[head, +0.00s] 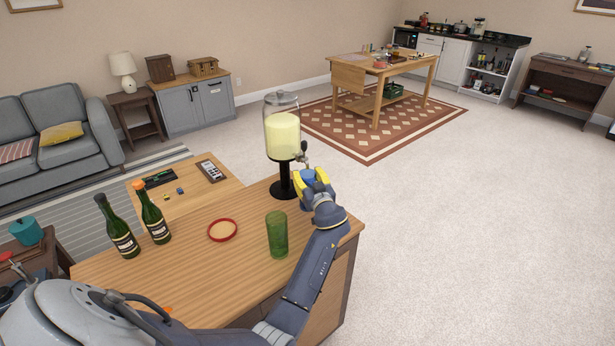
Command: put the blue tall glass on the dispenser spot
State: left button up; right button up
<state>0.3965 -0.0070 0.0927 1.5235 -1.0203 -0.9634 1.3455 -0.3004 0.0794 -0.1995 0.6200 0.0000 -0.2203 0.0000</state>
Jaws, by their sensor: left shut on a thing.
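The blue tall glass (308,176) is between the yellow fingers of my left gripper (314,184), which is shut on it. The fingers hide much of the glass. The drink dispenser (283,137), a clear jar of pale yellow liquid on a black stand, stands at the far edge of the wooden bar top. The gripper and glass are just right of the stand, below the tap (304,152). I cannot tell whether the glass touches the bar top. The dispenser spot is not clearly visible behind the gripper. My right gripper is not in view.
A green glass (277,235) stands upright near my left forearm. A red-rimmed round coaster (222,230) lies left of it. Two dark green bottles (119,229) (153,216) stand at the left of the wooden bar top (190,262). The bar's right edge is close to the gripper.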

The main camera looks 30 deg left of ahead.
pick_arm(q)
jog(key=shift+f, duration=0.1)
jog(key=o, duration=1.5)
jog(key=shift+o, duration=0.2)
jog(key=shift+r, duration=0.2)
jog(key=shift+v, duration=3.8)
jog(key=shift+f, duration=0.1)
